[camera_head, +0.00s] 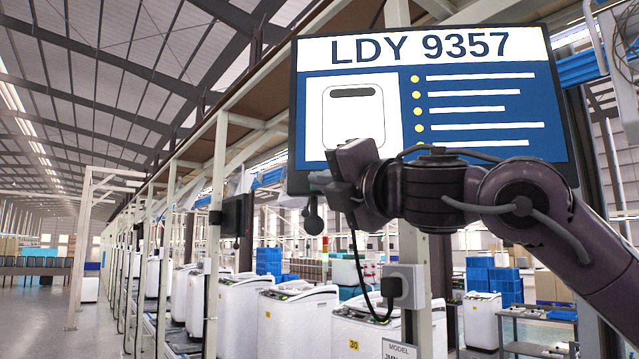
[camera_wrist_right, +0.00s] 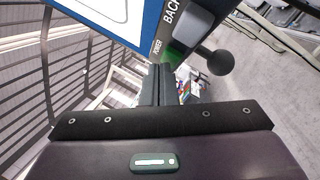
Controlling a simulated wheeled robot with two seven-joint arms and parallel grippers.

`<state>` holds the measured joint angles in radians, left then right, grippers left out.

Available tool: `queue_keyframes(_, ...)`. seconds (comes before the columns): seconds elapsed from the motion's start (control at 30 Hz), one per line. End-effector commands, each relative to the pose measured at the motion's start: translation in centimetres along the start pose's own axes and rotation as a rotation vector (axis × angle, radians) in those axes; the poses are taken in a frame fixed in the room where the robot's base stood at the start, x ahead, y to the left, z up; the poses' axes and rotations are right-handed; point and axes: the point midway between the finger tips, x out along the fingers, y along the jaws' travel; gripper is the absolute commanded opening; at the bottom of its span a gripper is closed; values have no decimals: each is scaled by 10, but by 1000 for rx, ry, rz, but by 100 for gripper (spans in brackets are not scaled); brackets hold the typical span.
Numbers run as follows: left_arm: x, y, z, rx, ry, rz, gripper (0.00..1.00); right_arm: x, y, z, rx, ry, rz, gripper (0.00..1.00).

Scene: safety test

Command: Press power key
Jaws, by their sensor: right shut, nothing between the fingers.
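A large monitor (camera_head: 470,110) reading "LDY 9357" hangs at the upper right of the head view. In the right wrist view, its edge strip (camera_wrist_right: 178,52) carries the labels "POWER" and "BACK", with a grey key (camera_wrist_right: 192,25) beside "BACK". My right gripper (camera_head: 322,186) is in front of the monitor's lower left corner in the head view. In the right wrist view its fingers (camera_wrist_right: 160,72) are shut together and empty, with the tips close by the "POWER" label. Contact cannot be told. My left gripper is out of view.
A black ball-ended knob (camera_head: 313,224) is just below the monitor's corner; it also shows in the right wrist view (camera_wrist_right: 221,62). A grey socket box (camera_head: 405,287) with a plug and cable is lower on the post. White washing machines (camera_head: 295,318) line up below.

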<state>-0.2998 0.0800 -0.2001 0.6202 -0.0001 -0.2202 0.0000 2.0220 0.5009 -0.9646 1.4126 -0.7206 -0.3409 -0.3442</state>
Motion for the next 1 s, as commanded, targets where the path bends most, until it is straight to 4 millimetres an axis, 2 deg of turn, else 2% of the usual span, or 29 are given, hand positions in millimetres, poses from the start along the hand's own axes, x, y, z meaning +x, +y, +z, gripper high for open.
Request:
queue_keyframes(0.5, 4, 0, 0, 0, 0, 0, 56, -7, 5, -6, 0, 0, 1, 0)
queue_keyframes(1.0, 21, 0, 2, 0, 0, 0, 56, -41, 29, -31, -1, 1, 2, 0)
